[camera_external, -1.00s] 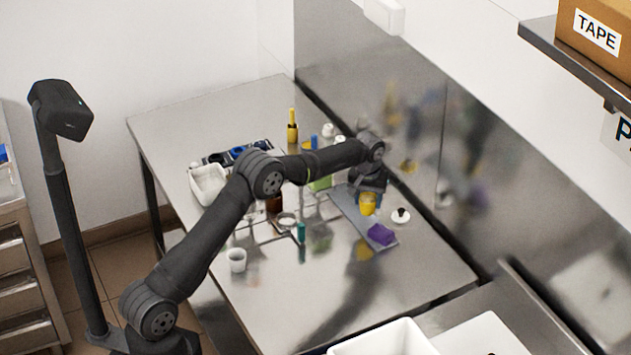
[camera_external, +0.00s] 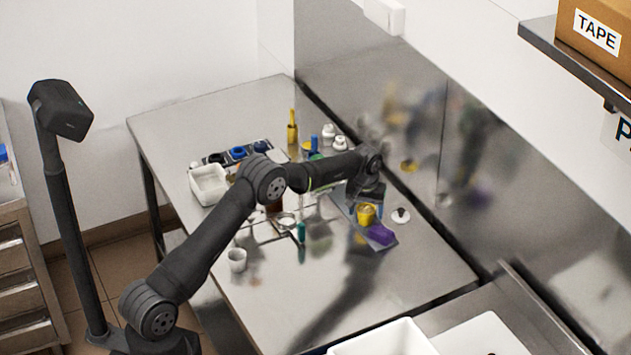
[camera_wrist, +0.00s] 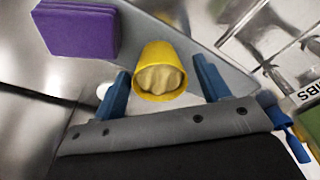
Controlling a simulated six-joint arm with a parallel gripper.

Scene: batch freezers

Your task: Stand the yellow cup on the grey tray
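The yellow cup (camera_external: 366,214) stands on the grey tray (camera_external: 345,207), next to a purple block, and looks upright. In the wrist view the cup (camera_wrist: 160,52) shows its open mouth and a pale lumpy filling, with the tray (camera_wrist: 187,22) under and behind it. My gripper (camera_wrist: 162,72) is open, with one blue finger on each side of the cup and a narrow gap visible on both sides. In the outside view my gripper (camera_external: 370,196) is just above and behind the cup, its fingers mostly hidden.
The purple block (camera_external: 380,235) lies at the tray's near end. A white cup (camera_external: 237,260), white bin (camera_external: 208,185) and several bottles stand left and behind.

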